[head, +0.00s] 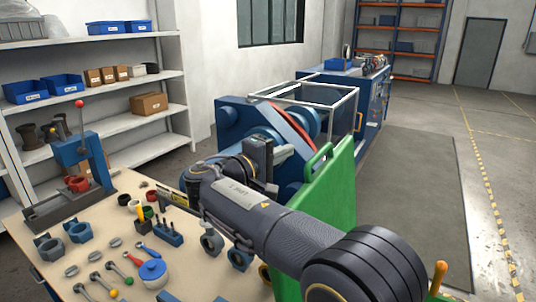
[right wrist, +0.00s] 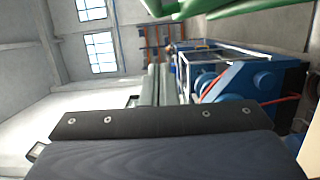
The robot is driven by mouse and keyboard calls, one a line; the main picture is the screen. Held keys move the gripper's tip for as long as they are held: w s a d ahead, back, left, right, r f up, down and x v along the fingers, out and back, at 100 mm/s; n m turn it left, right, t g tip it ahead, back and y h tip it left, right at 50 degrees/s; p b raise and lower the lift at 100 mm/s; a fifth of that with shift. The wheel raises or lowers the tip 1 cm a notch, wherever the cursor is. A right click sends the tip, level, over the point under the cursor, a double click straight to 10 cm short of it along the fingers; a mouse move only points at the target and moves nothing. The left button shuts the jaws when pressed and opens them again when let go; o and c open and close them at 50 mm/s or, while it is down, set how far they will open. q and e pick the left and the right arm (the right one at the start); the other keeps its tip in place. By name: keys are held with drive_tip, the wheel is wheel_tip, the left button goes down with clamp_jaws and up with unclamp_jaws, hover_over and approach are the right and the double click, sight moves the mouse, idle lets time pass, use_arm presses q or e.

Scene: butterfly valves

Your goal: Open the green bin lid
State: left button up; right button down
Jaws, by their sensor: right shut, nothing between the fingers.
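The green bin lid (head: 338,192) is a flat green panel standing steeply upright right of the workbench in the head view. A green handle (head: 319,160) is at its upper left edge. My right arm crosses in front of the panel and hides its lower part and the bin below. My right gripper (head: 280,154) is left of the handle, apart from it, shut and empty. In the right wrist view, green parts (right wrist: 235,8) show along the top edge; the fingertips cannot be made out there. My left gripper is not in view.
A wooden workbench (head: 95,262) with tools, nuts and a red-knobbed press (head: 80,160) is at left. A blue machine with a white frame (head: 318,92) stands just behind my right gripper. Shelves (head: 150,95) line the left wall. Open floor (head: 410,180) lies right of the lid.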

drive_tip(key=d, duration=0.2)
drive_tip(key=s+d, duration=0.1)
drive_tip(key=d, duration=0.1)
drive_tip(key=shift+s+d+p, duration=0.1)
drive_tip(key=shift+d+p, duration=0.2)
drive_tip(key=shift+p, duration=0.1)
drive_tip(key=s+d+r+m+b, duration=0.1)
drive_tip(key=s+d+m+b, duration=0.1)
drive_tip(key=s+d+b, duration=0.3)
drive_tip(key=d+b, duration=0.1)
drive_tip(key=d, duration=0.2)
drive_tip(key=shift+s+d+r+b, duration=0.15)
drive_tip(key=shift+s+r+b, duration=0.05)
drive_tip(key=shift+s+b, duration=0.15)
